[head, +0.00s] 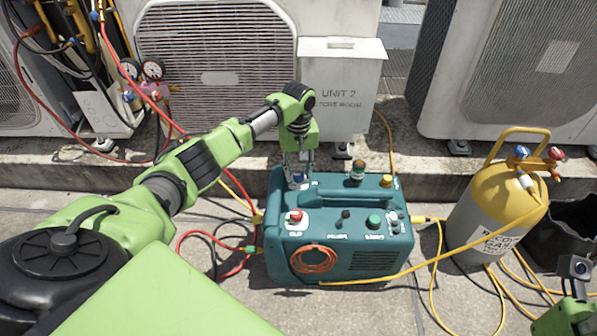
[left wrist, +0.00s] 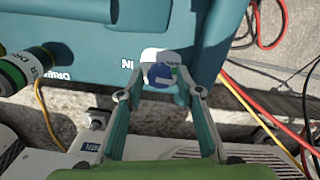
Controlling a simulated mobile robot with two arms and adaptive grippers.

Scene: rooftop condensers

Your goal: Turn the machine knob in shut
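The teal machine (head: 340,215) stands on the ground in the middle of the head view. Its blue knob (head: 298,181) is on the top at the back left corner. In the left wrist view the blue knob (left wrist: 160,75) has a pale bar across it and sits beside the letters "IN" on the teal top. My left gripper (head: 299,170) points down over the knob.
A yellow-grey gas bottle (head: 490,215) is to the right. Red and yellow hoses run around the machine. Condenser units (head: 215,70) and a concrete ledge are behind it.

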